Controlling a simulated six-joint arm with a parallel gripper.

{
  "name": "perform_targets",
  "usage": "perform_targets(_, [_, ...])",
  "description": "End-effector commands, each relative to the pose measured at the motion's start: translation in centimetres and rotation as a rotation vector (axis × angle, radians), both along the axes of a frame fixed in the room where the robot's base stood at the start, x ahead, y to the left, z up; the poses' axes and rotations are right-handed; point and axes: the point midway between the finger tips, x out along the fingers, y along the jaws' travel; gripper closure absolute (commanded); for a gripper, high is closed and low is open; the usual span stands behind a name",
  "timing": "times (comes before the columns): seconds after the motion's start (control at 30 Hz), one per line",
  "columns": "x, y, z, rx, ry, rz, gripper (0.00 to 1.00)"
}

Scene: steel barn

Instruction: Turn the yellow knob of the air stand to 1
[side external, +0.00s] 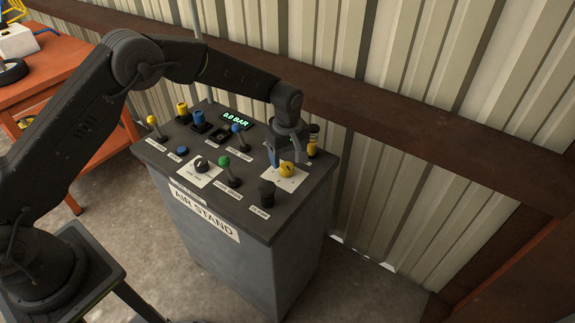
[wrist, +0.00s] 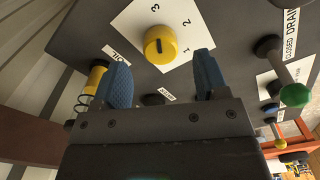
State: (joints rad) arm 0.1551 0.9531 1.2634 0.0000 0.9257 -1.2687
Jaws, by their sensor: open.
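The yellow knob (side external: 287,170) sits on a white plate near the right end of the air stand's (side external: 225,258) dark sloping top. In the wrist view the knob (wrist: 160,44) shows a dark mark, and its plate (wrist: 128,25) carries the numbers 1, 2 and 3. I cannot tell surely which number the mark faces. My gripper (wrist: 157,60) is open, its blue fingertips spread wider than the knob, with the knob centred just beyond the gap. In the side view my gripper (side external: 284,156) hangs close above the knob, partly hiding it. No contact shows.
A black knob (side external: 266,193), a green-topped lever (side external: 224,162) and a white-plated selector (side external: 200,165) stand nearby. The display (side external: 236,118) reads 0.0 BAR. A yellow part with a spring (wrist: 93,80) is close beside one finger. A metal wall (side external: 400,130) rises behind.

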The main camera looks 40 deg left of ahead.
Motion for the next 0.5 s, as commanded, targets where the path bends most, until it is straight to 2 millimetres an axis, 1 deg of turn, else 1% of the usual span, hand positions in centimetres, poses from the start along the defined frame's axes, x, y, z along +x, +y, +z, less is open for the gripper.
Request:
perform_targets(0.03, [0.0,0.0,-0.9,0.000,0.003,0.000,0.33])
perform_targets(0.1, [0.0,0.0,-2.0,0.000,0.002,0.000,0.33])
perform_targets(0.2, [0.0,0.0,-3.0,0.000,0.001,0.000,0.33])
perform_targets(0.33, [0.0,0.0,-3.7,0.000,0.000,0.000,0.33])
perform_targets(0.5, [0.0,0.0,-3.9,0.000,-0.001,-0.001,0.33])
